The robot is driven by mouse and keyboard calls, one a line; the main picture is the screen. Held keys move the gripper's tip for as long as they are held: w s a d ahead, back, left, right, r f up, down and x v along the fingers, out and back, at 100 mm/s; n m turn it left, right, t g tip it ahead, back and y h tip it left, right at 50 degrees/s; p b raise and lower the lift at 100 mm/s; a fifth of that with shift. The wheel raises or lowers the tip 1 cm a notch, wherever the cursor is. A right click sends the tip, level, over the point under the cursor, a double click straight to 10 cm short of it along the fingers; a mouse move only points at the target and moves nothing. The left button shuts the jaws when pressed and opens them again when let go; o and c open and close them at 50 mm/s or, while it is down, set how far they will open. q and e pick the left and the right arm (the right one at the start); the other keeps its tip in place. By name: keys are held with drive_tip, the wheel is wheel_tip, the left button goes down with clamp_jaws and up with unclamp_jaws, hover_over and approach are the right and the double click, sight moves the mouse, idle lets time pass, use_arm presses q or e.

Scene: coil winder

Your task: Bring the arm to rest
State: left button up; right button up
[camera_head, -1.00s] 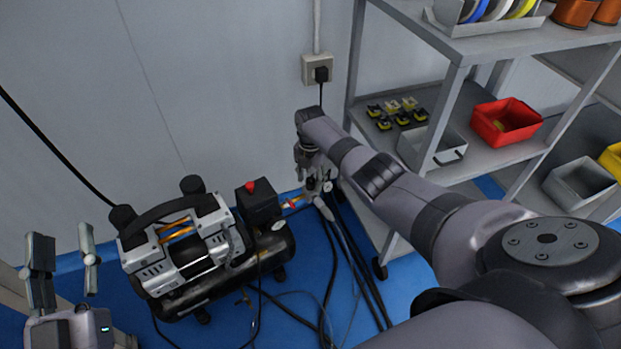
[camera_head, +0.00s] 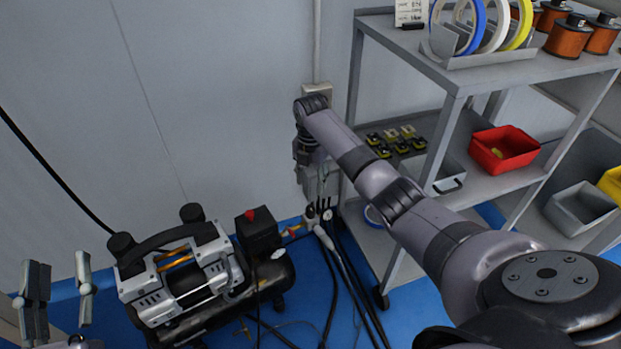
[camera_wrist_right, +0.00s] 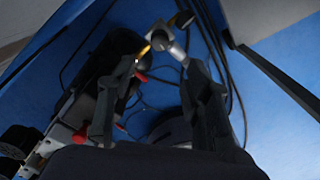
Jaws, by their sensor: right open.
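My right arm reaches in from the right in the head view, and its gripper (camera_head: 318,196) hangs pointing down above the hose fitting (camera_head: 312,219) at the right end of the air compressor (camera_head: 185,275). In the right wrist view the two fingers of the right gripper (camera_wrist_right: 160,95) are spread with nothing between them, and the fitting (camera_wrist_right: 165,40) lies beyond the fingertips. My left gripper (camera_head: 56,282) is at the lower left in the head view, its two fingers apart and empty, left of the compressor.
A grey shelf cart (camera_head: 455,75) stands at the right with tape rolls, copper spools and a red bin (camera_head: 504,150). Dark hoses and cables run over the blue floor (camera_head: 310,275). A wall socket (camera_head: 316,91) is behind the right arm.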

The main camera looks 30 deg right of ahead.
drive_tip(key=shift+r, duration=0.3)
